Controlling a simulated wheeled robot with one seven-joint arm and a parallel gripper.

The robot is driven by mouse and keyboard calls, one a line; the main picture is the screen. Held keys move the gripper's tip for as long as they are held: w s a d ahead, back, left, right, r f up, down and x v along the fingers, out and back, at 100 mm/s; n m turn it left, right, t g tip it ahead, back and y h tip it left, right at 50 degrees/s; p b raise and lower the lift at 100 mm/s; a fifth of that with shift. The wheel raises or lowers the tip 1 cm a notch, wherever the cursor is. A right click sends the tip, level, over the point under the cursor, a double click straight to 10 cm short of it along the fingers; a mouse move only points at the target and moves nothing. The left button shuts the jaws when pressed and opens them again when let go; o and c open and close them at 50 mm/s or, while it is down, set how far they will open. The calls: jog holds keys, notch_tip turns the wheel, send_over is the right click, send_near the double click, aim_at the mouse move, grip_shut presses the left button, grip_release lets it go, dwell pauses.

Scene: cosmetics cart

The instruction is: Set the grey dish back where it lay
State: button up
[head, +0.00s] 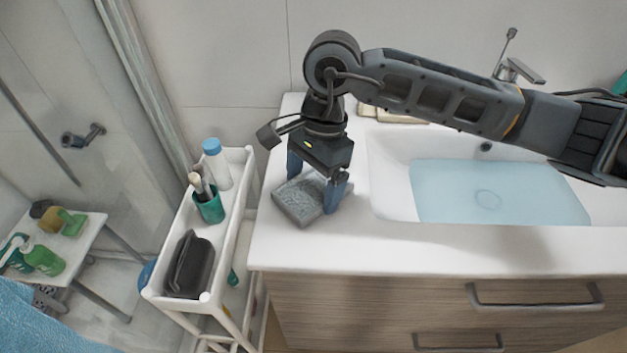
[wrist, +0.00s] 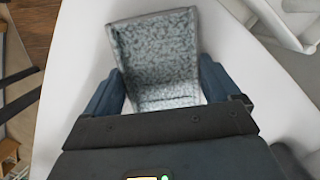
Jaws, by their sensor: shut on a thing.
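The grey dish (head: 301,199) is a speckled, square-sided piece at the left end of the white counter, beside the sink. My gripper (head: 318,190) points down over it and is shut on it, one blue finger on each side. In the wrist view the grey dish (wrist: 158,55) sits between the two blue fingers of my gripper (wrist: 160,90), with its far part reaching past the fingertips. The dish is over the white counter (wrist: 70,60); I cannot tell whether it touches the surface.
The sink (head: 400,200) holds bluish water, right of the dish. A white cart (head: 226,240) stands left of the counter, with a blue-capped bottle (head: 216,165), a green cup of brushes (head: 209,207) and a dark holder (head: 190,265). A beige tray (head: 395,115) lies behind my arm.

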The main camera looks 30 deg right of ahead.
aim_at(320, 188)
jog(key=shift+s+f+b, duration=0.2)
jog(key=shift+f+b, duration=0.65)
jog(key=shift+f, duration=0.05)
jog(key=o, duration=1.1)
jog(key=shift+w+d+r+b, duration=0.15)
jog(key=shift+d+r, duration=0.1)
jog(key=shift+r, duration=1.25)
jog(key=shift+w+d+r+b, duration=0.15)
jog(key=shift+d+r, duration=0.15)
jog(key=shift+r, duration=1.2)
jog(key=shift+d+r+b, duration=0.15)
jog(key=shift+d+r, duration=0.1)
jog(key=shift+r, duration=1.25)
